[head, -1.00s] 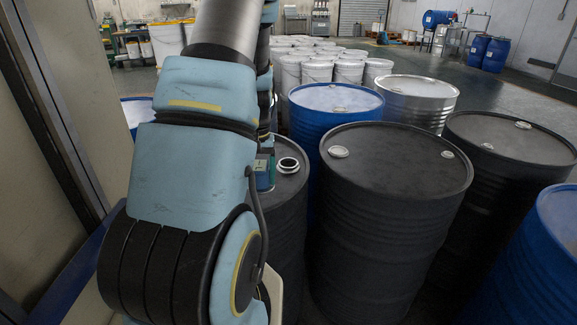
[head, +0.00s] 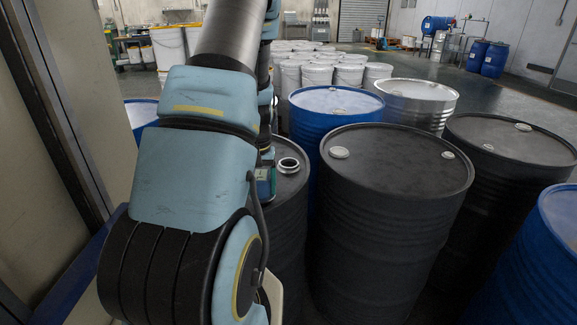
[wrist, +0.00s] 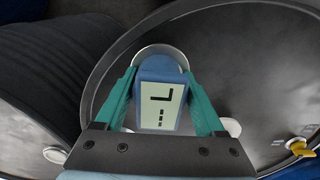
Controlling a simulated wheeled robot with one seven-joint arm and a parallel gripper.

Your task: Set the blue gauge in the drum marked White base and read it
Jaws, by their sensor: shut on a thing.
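My gripper (wrist: 160,82) has its teal fingers shut on the blue gauge (wrist: 172,68), one finger on each side. The gauge's pale display (wrist: 160,105) faces the wrist camera and shows dashes and an L-like mark, not a number. A pale round rim shows behind its far end; I cannot tell whether the gauge is inside an opening. Below is a dark drum top (wrist: 245,60). In the head view my arm hides most of the gripper and of the near dark drum (head: 285,215). An open bung hole (head: 289,166) shows on that drum's top. No White base marking is readable.
Another dark drum (head: 395,215) stands close on the right, with a blue drum (head: 335,102) and a silver drum (head: 418,92) behind. A yellow tap-like fitting (wrist: 302,152) sits near the drum's rim in the wrist view. A pale wall (head: 85,90) is close on the left.

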